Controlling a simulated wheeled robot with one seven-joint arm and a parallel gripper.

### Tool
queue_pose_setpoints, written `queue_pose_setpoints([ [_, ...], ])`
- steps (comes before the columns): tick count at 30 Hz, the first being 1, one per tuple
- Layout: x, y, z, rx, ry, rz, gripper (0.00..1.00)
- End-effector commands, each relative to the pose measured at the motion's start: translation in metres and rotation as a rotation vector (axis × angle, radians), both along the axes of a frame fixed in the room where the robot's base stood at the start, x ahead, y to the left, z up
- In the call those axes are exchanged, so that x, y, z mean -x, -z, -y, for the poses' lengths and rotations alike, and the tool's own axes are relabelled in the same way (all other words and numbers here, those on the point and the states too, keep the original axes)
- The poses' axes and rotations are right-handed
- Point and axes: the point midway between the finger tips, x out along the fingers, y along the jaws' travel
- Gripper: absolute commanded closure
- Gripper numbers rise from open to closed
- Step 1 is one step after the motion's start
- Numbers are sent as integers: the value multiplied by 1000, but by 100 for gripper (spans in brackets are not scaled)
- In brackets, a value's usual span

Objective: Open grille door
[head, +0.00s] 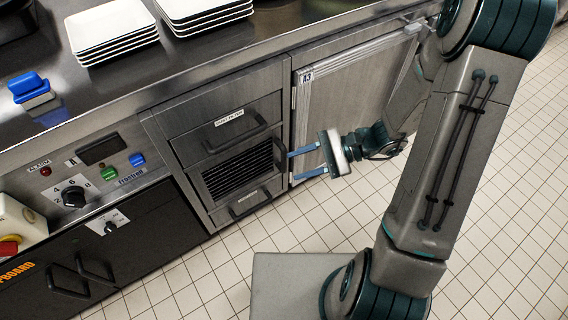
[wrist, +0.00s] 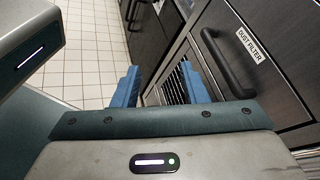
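The grille door (head: 236,174) is a steel panel with dark horizontal slats, below the drawer labelled dust filter. It looks closed, flush with the cabinet front. Its dark upright handle (head: 279,154) is on its right side. My gripper (head: 293,166) has two blue fingers, spread apart with nothing visibly held. The fingertips point left, just right of the handle; I cannot tell if they touch it. In the wrist view my gripper (wrist: 160,70) is also open, and part of the grille (wrist: 175,86) shows between the fingers. The handle is not clear there.
The dust filter drawer's handle (head: 235,133) sticks out above the grille; it is close to the right finger in the wrist view (wrist: 226,65). A lower drawer handle (head: 250,204) is below. A closed A3 door (head: 345,95) is to the right. Tiled floor (head: 215,285) in front is clear.

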Motion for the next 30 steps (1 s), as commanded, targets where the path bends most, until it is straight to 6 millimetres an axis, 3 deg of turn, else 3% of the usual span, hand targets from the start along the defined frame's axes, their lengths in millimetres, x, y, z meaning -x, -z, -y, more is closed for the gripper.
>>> queue_pose_setpoints([
  [1, -8, 28, 0, -57, 67, -47, 61],
  [8, -50, 108, 8, -278, 393, -195, 61],
  [12, -71, 164, 21, -381, 608, -272, 61],
  [18, -86, 230, 41, -467, 859, -348, 61],
  [24, -90, 260, 51, -493, 977, -377, 61],
  [30, -103, 262, 40, -496, 987, -378, 61],
])
